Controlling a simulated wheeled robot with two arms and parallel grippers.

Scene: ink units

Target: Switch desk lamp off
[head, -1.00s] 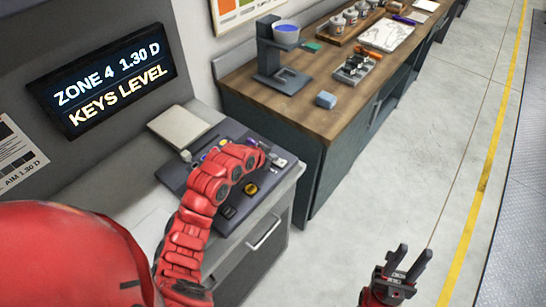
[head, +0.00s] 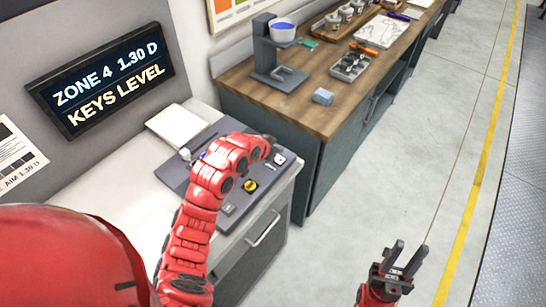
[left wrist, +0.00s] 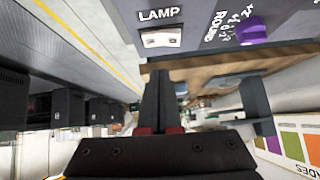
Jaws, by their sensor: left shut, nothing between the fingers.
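The control panel (head: 214,212) lies on the white desk. A small white switch (head: 280,159) sits near its right corner. The left wrist view shows the white switch (left wrist: 162,39) beside the word LAMP. My left gripper (head: 270,146) is over that corner, close to the switch and mostly hidden by my red arm. In the left wrist view its fingers (left wrist: 157,88) are shut and empty, below the switch in the picture; I cannot tell whether they touch it. No lamp head can be made out. My right gripper (head: 408,250) is open and empty over the floor.
A yellow knob (head: 250,185) is on the panel. A lit sign (head: 105,80) hangs on the wall. The wooden bench (head: 225,82) behind holds a stand with a blue-topped cup (head: 283,34) and a blue block (head: 323,96). The floor at right is clear.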

